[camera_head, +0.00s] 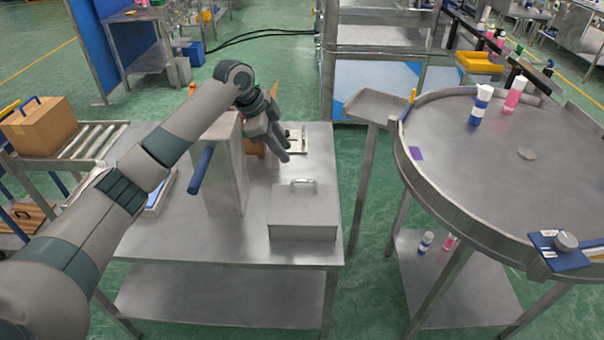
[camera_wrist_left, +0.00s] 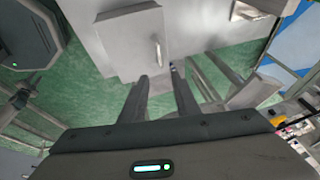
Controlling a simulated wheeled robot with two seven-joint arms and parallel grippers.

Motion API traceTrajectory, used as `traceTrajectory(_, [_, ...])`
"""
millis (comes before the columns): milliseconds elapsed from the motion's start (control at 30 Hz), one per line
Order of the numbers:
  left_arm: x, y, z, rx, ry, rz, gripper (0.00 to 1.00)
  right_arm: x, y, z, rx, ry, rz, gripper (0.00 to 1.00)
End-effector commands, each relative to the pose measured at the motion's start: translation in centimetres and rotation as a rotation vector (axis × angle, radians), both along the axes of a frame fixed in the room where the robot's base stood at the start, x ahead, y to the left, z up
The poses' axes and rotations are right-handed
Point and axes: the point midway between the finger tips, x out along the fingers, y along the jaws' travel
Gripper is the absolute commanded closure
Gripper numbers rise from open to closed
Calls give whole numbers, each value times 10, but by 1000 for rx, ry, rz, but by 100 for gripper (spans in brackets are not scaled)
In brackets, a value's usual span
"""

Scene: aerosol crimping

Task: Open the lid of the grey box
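The grey box (camera_head: 302,231) stands on the metal table, with its flat lid (camera_head: 300,207) closed. A metal bar handle (camera_head: 303,183) is on the lid near its far edge. My left gripper (camera_head: 284,154) is in the air beyond the box's far side, apart from the handle. In the left wrist view, the gripper (camera_wrist_left: 160,74) has its two fingers spread with nothing between them. The box lid (camera_wrist_left: 130,35) and its handle (camera_wrist_left: 156,50) lie ahead of the fingertips there. My right gripper is in neither view.
A grey upright machine with a blue lever (camera_head: 201,170) stands left of the box, under my left arm. A round metal table (camera_head: 480,180) with bottles is at the right. The metal table (camera_head: 250,250) is bare in front of the box.

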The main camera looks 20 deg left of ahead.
Motion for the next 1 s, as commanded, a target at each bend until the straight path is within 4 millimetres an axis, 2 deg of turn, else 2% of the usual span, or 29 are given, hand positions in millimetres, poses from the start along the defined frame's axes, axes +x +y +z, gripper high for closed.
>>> traceTrajectory(600, [29, -35, -97, 0, 2, 0, 71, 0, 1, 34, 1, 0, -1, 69])
traceTrajectory(800, [36, -42, -116, 0, 1, 0, 71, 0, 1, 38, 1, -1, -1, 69])
traceTrajectory(1000, [38, -43, -123, 1, -1, 1, 71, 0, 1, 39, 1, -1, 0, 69])
